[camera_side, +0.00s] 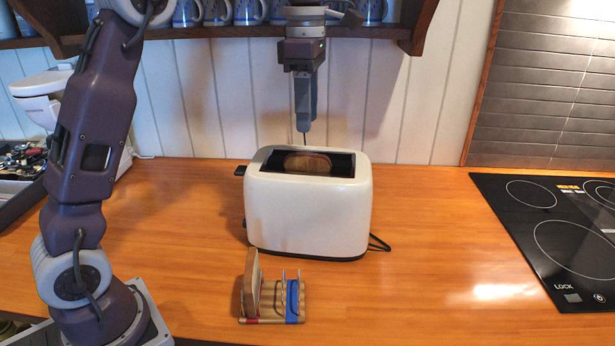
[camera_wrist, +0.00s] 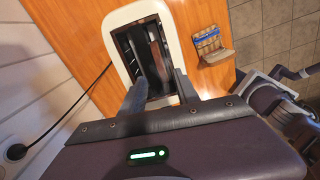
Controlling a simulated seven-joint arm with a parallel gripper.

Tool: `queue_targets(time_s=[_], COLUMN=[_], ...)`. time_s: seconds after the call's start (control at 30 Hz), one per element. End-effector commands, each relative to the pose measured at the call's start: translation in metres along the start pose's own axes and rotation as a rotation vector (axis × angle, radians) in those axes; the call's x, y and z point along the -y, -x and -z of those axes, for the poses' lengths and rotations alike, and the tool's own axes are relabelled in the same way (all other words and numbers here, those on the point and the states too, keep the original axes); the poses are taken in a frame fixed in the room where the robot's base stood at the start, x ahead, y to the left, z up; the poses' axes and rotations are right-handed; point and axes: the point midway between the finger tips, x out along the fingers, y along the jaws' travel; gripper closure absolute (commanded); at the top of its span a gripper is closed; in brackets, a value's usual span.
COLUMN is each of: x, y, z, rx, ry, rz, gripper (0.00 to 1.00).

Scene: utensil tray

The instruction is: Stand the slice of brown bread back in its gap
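A slice of brown bread (camera_side: 307,164) sits in the cream toaster (camera_side: 308,213), its top edge showing in the opening. In the wrist view the slice (camera_wrist: 160,60) stands in the right-hand part of the toaster opening. A small wooden rack (camera_side: 272,320) with wire dividers stands on the counter in front of the toaster. My gripper (camera_side: 304,133) points down above the back of the toaster, apart from the bread. In the wrist view my gripper's two fingers (camera_wrist: 162,92) are spread, with nothing between them.
Another bread slice (camera_side: 251,285) stands at the left of the rack, by a red mark; a blue-marked gap (camera_side: 292,301) is at its right. A black hob (camera_side: 560,240) lies at the right. A shelf with mugs (camera_side: 215,12) hangs above. The counter right of the rack is clear.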

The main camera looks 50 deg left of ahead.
Motion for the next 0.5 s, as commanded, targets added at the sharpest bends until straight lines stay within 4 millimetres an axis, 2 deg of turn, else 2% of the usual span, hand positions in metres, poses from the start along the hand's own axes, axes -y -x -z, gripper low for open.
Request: queue_targets(time_s=[0.1,0.5], x=[-0.008,0.0], y=[-0.011,-0.072], z=[-0.003,0.0], rx=[-0.013,-0.012], ry=[0.085,0.085], rz=[0.014,0.014], gripper=[0.63,0.63])
